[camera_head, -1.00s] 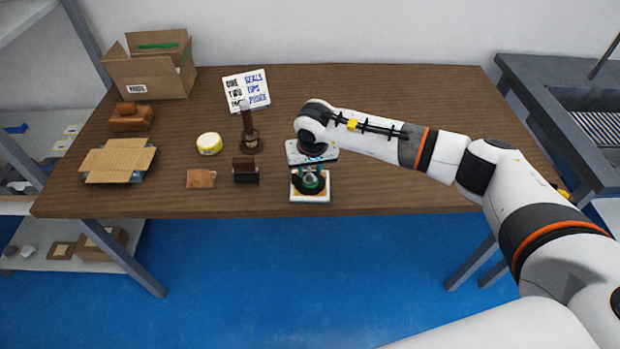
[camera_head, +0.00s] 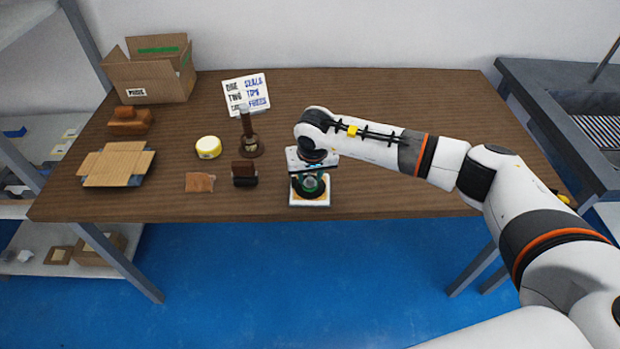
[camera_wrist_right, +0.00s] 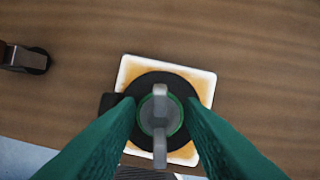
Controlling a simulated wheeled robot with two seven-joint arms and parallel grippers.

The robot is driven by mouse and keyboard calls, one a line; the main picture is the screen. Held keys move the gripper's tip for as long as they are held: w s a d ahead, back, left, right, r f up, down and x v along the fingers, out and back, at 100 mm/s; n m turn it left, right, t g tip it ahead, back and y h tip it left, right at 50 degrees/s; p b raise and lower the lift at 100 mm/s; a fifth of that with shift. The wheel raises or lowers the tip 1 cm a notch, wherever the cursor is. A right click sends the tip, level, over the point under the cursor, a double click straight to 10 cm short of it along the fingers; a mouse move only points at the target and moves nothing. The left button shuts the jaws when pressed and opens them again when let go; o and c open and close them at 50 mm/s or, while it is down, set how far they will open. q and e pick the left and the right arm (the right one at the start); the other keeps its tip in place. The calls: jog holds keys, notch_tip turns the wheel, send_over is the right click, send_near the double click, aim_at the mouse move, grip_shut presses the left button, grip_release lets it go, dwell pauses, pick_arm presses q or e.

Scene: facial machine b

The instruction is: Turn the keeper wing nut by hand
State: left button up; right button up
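The grey wing nut (camera_wrist_right: 160,118) stands upright in the middle of a round black part with a green ring (camera_wrist_right: 183,113). This sits on a square white base plate (camera_wrist_right: 127,72) with orange-brown staining, near the table's front edge; the base also shows in the head view (camera_head: 309,203). My right gripper (camera_wrist_right: 160,105) has its green fingers on either side of the wing nut, open, with a visible gap on both sides. In the head view my right gripper (camera_head: 309,184) is directly over the black part and partly hides the nut. My left gripper is out of view.
Left of the base on the wooden table (camera_head: 400,195) are a dark brown block (camera_head: 244,173), a brown patch (camera_head: 200,182), a yellow-rimmed round tin (camera_head: 208,147) and a dark upright post (camera_head: 248,130). A lettered card (camera_head: 246,93) and cardboard boxes stand farther back. The table's right side is clear.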

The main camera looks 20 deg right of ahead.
jog(key=shift+f+b, duration=0.3)
jog(key=shift+r, duration=0.25)
dwell(0.4)
jog(key=c, duration=0.7)
jog(key=shift+m+h+b, duration=0.3)
jog(key=shift+m+b, duration=0.1)
jog(key=shift+m, duration=0.7)
